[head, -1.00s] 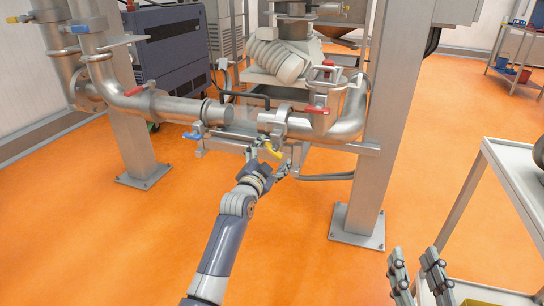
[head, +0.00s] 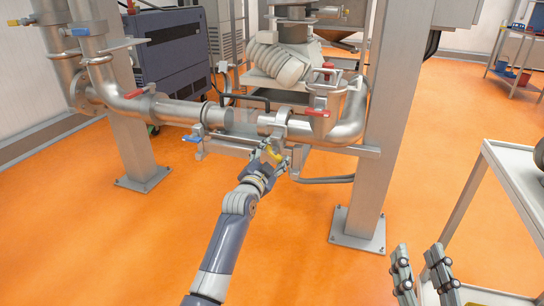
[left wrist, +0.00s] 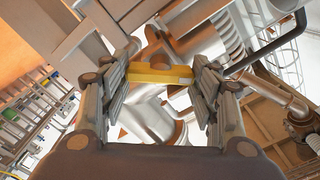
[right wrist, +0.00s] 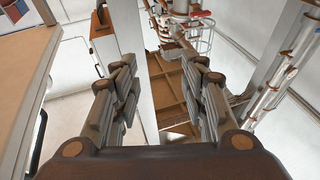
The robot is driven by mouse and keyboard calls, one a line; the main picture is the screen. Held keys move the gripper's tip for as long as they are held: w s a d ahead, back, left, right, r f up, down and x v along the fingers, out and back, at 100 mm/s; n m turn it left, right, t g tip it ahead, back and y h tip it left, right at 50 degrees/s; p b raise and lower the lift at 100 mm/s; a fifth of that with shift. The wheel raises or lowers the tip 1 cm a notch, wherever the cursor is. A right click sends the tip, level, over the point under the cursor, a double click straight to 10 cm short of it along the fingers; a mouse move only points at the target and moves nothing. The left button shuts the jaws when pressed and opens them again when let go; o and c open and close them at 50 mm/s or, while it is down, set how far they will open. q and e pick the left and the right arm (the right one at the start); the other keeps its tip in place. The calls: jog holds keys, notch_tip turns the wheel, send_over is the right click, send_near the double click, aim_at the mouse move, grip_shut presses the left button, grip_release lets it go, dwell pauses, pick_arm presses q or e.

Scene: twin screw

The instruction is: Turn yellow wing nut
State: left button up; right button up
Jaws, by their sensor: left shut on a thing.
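The yellow wing nut (head: 280,156) is on the clamp of the right-hand pipe end, in the middle of the head view. My left gripper (head: 271,157) is on it and covers part of it. In the left wrist view the yellow wing nut (left wrist: 158,74) lies crosswise between the two fingers, which grip its ends. My right gripper (head: 422,278) is at the lower right of the head view. The right wrist view (right wrist: 160,90) shows its fingers wide apart with nothing between them.
A blue wing nut (head: 191,139) sits on the left pipe's clamp. Red valve handles (head: 135,93) are on the pipes. Steel posts (head: 362,200) stand either side of the pipework. A grey cart (head: 515,165) is at the right. The orange floor in front is clear.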

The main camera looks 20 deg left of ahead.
pick_arm(q)
jog(key=shift+r+n+p, duration=0.15)
jog(key=shift+n+p, duration=0.65)
jog(key=shift+p, duration=0.25)
jog(key=shift+n+p, duration=0.7)
pick_arm(e)
notch_tip(320, 180, down, 14)
jog(key=s+d+g+h, duration=0.3)
jog(key=g, duration=0.5)
pick_arm(q)
jog(key=shift+n+p, duration=0.85)
jog(key=shift+n, duration=0.15)
jog(key=shift+a+n+p, duration=0.1)
jog(key=shift+n+p, duration=0.55)
jog(key=shift+n, duration=0.75)
pick_arm(e)
jog(key=s+d+f+g+h, duration=0.1)
jog(key=s+d+f+g, duration=0.1)
jog(key=s+f+g, duration=0.2)
jog(key=s+d+f+g+h, duration=0.1)
jog(key=s+f+g, duration=0.3)
jog(key=s, duration=0.6)
jog(key=shift+s+d+f+m+g, duration=0.25)
jog(key=shift+d+m+g, duration=0.2)
jog(key=shift+d, duration=0.4)
jog(key=shift+w, duration=0.1)
